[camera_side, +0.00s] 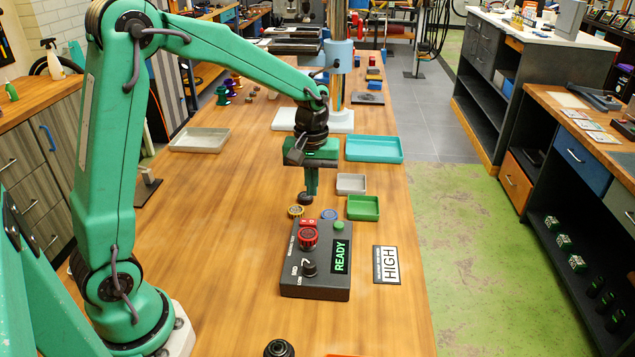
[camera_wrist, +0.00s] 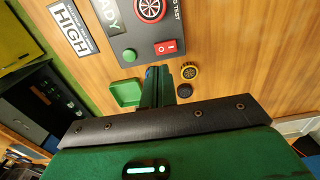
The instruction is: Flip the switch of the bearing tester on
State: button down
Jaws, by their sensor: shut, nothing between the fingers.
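The bearing tester (camera_side: 340,283) is a dark grey box on the wooden table; its face also shows in the wrist view (camera_wrist: 140,35). Its red rocker switch (camera_wrist: 166,47), marked with white I and O, sits near the box's edge closest to my gripper; it shows small in the side view (camera_side: 307,223). Which side is pressed I cannot tell. The screen (camera_side: 341,256) reads READY. A red-rimmed bearing (camera_side: 308,238) sits on the tester, beside a dark knob (camera_side: 309,269). My gripper (camera_side: 312,191) is shut and empty, pointing down just behind the tester, apart from the switch.
A green button (camera_wrist: 129,55) is beside the switch. A HIGH card (camera_side: 386,265) lies right of the tester. A yellow bearing (camera_side: 296,211), blue bearing (camera_side: 329,214), dark bearing (camera_side: 305,198) and green tray (camera_side: 363,208) are close to my gripper.

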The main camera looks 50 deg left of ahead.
aim_at(311, 222)
jog(key=shift+f, duration=3.95)
jog(key=shift+f, duration=0.15)
jog(key=shift+s+a, duration=0.1)
jog(key=shift+s, duration=0.05)
jog(key=shift+s+a+r, duration=0.2)
jog(key=shift+s+a, duration=0.15)
jog(key=shift+r, duration=0.1)
notch_tip(311, 222, up, 14)
jog(key=w+d, duration=0.1)
jog(key=shift+w+d, duration=0.35)
jog(key=shift+s, duration=0.1)
